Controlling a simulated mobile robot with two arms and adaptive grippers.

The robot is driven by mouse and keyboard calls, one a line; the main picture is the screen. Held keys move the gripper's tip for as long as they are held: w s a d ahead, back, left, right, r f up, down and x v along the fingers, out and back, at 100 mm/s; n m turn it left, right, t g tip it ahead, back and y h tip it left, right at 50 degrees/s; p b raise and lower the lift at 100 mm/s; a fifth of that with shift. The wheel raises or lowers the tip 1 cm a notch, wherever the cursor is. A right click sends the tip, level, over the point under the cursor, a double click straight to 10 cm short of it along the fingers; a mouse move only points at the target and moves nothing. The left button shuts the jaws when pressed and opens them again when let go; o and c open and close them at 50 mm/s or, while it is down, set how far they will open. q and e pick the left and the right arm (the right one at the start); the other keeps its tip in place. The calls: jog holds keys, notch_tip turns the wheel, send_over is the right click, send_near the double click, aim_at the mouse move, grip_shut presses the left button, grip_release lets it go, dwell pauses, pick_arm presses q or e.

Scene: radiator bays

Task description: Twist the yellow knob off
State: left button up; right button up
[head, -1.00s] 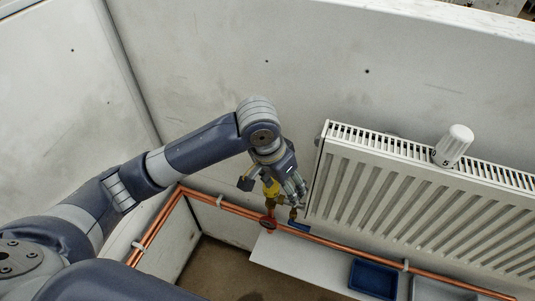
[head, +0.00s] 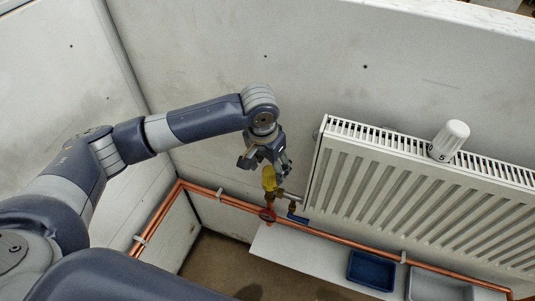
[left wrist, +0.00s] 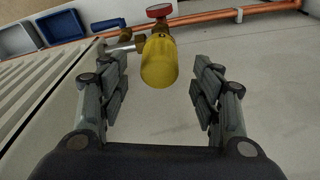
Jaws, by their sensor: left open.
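The yellow knob (head: 269,178) sits on the brass valve (head: 268,197) at the left end of the radiator. In the left wrist view the yellow knob (left wrist: 159,62) points toward the camera, between and beyond the fingertips. My left gripper (head: 262,164) is above the knob. In the left wrist view my left gripper (left wrist: 164,88) is open, with a finger on each side and a gap between the knob and each finger. Nothing is held. My right gripper is not in view.
A radiator (head: 420,195) stands just right of the valve, with a white thermostatic head (head: 450,140) on its top. Copper pipe (head: 340,246) runs below with a red handwheel (head: 267,214). A white shelf holds a blue tray (head: 371,274) and a grey tray (head: 440,287).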

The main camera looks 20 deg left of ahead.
aim_at(270, 172)
pick_arm(q)
jog(key=shift+w+d+f, duration=0.1)
jog(key=shift+w+f, duration=0.05)
jog(key=shift+f, duration=0.6)
jog(key=shift+w+f, duration=0.1)
jog(key=shift+f, duration=0.6)
jog(key=shift+c, duration=0.3)
jog(key=c, duration=1.1)
jog(key=shift+c, duration=0.2)
jog(key=shift+s+f+p, duration=0.1)
jog(key=shift+f+p, duration=0.1)
jog(key=shift+p, duration=0.4)
jog(key=n+p, duration=0.1)
jog(key=p, duration=0.1)
jog(key=n+p, duration=0.2)
jog(key=shift+s+r+y+p, duration=0.15)
jog(key=shift+r+y+p, duration=0.05)
jog(key=shift+y+p, duration=0.15)
jog(key=shift+f+n+p, duration=0.1)
jog(key=shift+n+p, duration=0.65)
jog(key=shift+n, duration=0.05)
jog(key=shift+f+n, duration=0.2)
jog(key=shift+n, duration=0.1)
